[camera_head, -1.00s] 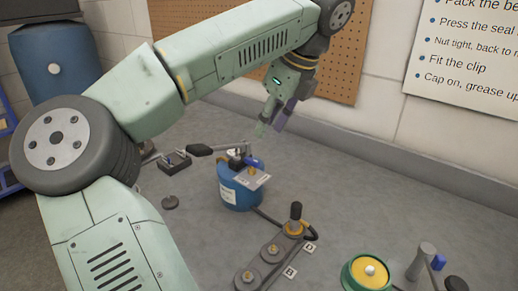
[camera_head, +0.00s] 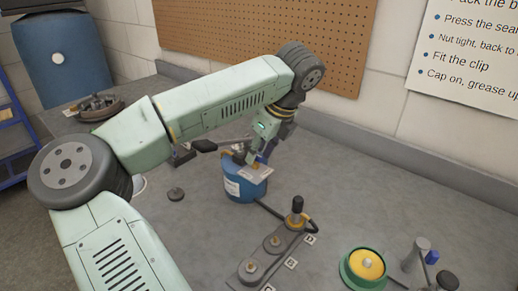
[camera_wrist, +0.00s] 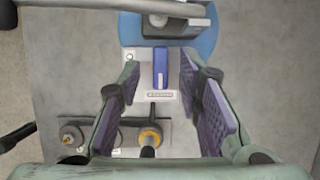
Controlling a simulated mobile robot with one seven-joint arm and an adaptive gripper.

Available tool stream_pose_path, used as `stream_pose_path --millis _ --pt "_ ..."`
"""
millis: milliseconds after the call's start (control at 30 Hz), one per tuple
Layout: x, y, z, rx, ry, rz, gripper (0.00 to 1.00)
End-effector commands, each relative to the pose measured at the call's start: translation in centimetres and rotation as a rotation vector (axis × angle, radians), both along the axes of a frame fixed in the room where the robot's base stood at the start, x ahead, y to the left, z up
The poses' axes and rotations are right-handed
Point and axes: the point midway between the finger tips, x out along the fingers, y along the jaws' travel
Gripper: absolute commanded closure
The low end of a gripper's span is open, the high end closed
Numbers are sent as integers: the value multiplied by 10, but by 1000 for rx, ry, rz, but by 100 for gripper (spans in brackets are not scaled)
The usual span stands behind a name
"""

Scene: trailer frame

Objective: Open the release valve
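A small blue lever (camera_wrist: 160,68), apparently the release valve, lies upright in the picture over this plate. The text on its label (camera_wrist: 160,95) is too small to read. My gripper (camera_wrist: 160,75) is open, with its purple-padded fingers on either side of the lever and apart from it. In the head view my gripper (camera_head: 256,154) is just above the canister and partly hides its top.
A long dark handle (camera_head: 212,145) sticks out left from the canister top. A hose runs from the canister to a grey manifold (camera_head: 262,262) with several fittings. A green and yellow tin (camera_head: 367,265) stands at right. A peg board (camera_head: 260,35) hangs behind.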

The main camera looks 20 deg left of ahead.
Motion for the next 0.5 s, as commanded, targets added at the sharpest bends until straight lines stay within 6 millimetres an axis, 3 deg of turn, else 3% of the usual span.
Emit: stream_pose_path --millis 500 --pt "0 0 1 0 -1 0 99"
